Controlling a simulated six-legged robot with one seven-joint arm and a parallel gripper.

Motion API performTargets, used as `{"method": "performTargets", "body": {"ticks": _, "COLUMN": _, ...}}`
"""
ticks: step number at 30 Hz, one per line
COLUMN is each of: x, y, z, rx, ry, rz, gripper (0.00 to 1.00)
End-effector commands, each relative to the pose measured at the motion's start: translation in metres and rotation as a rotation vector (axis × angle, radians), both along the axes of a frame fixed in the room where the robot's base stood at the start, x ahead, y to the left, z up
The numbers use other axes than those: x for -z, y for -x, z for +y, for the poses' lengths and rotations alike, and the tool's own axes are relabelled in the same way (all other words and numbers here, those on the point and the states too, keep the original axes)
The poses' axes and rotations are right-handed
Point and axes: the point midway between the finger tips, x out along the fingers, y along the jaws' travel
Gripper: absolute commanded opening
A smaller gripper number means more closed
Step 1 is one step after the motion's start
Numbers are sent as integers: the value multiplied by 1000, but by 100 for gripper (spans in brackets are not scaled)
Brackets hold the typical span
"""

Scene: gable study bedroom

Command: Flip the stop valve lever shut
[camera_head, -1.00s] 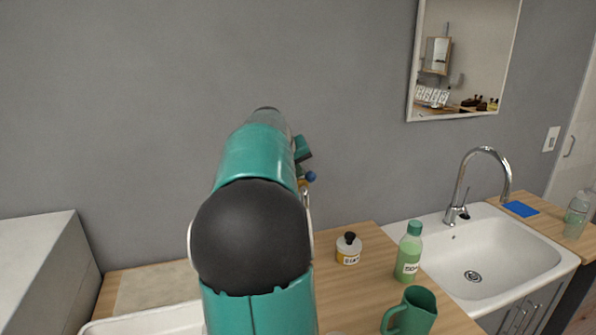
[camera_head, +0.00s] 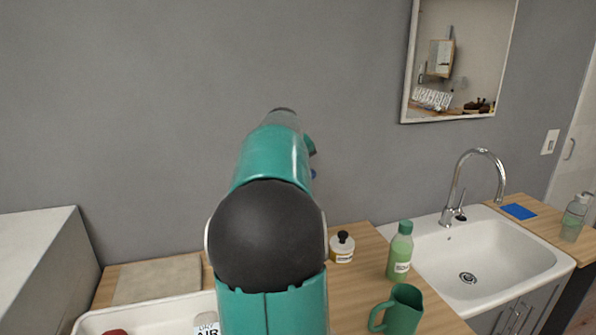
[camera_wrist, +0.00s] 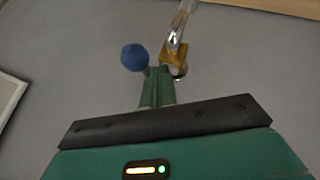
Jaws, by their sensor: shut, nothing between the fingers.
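The stop valve shows in the wrist view as a brass body (camera_wrist: 175,54) on a shiny pipe (camera_wrist: 181,20) against the grey wall. A round blue knob (camera_wrist: 134,57), apparently the lever's end, is left of the brass body. My gripper (camera_wrist: 158,72) is shut and empty, its green fingertips between the knob and the brass body, close to both. I cannot tell whether they touch.
The wooden counter (camera_head: 345,285) below holds a small labelled jar (camera_head: 342,248), a green bottle (camera_head: 400,252) and a green pitcher (camera_head: 399,310). A white sink (camera_head: 480,255) with a tall tap is right. A tray (camera_head: 150,318) is at lower left. The wall is bare around the arm.

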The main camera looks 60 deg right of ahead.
Motion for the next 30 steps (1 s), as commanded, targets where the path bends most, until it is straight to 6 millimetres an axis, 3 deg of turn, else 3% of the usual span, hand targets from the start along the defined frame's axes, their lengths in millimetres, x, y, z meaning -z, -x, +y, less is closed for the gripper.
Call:
{"method": "performTargets", "body": {"ticks": 8, "x": 2, "y": 4, "z": -11, "rx": -86, "ry": -3, "rz": 2, "gripper": 0}}
{"method": "performTargets", "body": {"ticks": 12, "x": 1, "y": 10, "z": -20, "rx": -217, "ry": -4, "rz": -3, "gripper": 0}}
{"method": "performTargets", "body": {"ticks": 17, "x": 2, "y": 13, "z": -29, "rx": -228, "ry": -5, "rz": 1, "gripper": 0}}
{"method": "performTargets", "body": {"ticks": 30, "x": 2, "y": 23, "z": -59, "rx": -650, "ry": -4, "rz": -1, "gripper": 0}}
